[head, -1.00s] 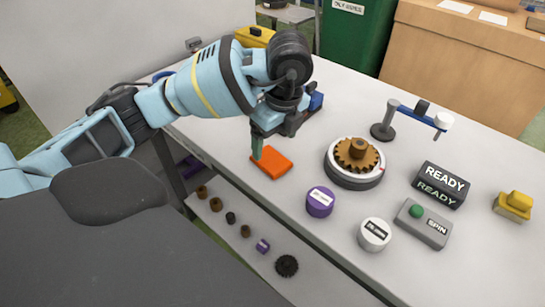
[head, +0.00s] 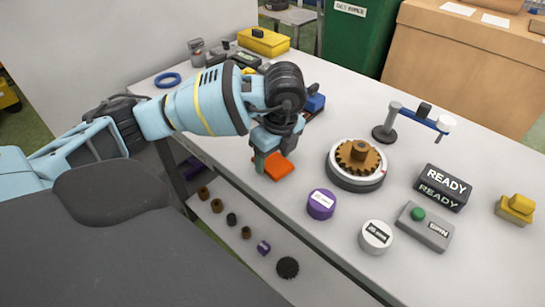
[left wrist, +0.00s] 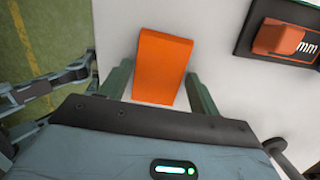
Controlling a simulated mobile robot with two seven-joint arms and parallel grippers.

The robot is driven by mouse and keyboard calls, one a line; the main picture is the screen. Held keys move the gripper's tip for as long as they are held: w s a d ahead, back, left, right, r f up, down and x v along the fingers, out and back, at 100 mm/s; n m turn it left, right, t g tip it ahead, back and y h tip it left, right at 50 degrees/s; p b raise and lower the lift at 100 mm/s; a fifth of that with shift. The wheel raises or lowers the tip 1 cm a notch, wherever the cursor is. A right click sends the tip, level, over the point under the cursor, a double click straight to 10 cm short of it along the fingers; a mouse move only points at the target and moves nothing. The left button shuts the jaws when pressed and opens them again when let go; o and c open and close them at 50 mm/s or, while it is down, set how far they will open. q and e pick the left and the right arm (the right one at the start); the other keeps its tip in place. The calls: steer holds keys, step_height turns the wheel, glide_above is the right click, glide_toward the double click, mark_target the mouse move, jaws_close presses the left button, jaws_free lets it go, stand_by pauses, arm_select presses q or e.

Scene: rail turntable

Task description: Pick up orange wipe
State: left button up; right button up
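The orange wipe (head: 280,168) lies flat on the grey-white table near its front edge, left of the turntable. My left gripper (head: 266,165) is just over it, pointing down, and covers part of it in the head view. In the left wrist view the wipe (left wrist: 162,66) shows as an orange block between the two green-grey fingers (left wrist: 160,82). The fingers are apart, with a gap on each side of the wipe. The gripper is open and holds nothing. My right gripper is in no view.
The turntable with a brown gear (head: 358,155) stands right of the wipe. A purple round weight (head: 321,204) and a white one (head: 375,236) stand in front. A blue-armed stand (head: 410,117), READY box (head: 442,187) and SPIN button box (head: 425,226) are further right.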

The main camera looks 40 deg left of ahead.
mark_target(272, 159)
arm_select(q)
steer(key=c, duration=0.6)
steer(key=shift+r, duration=0.1)
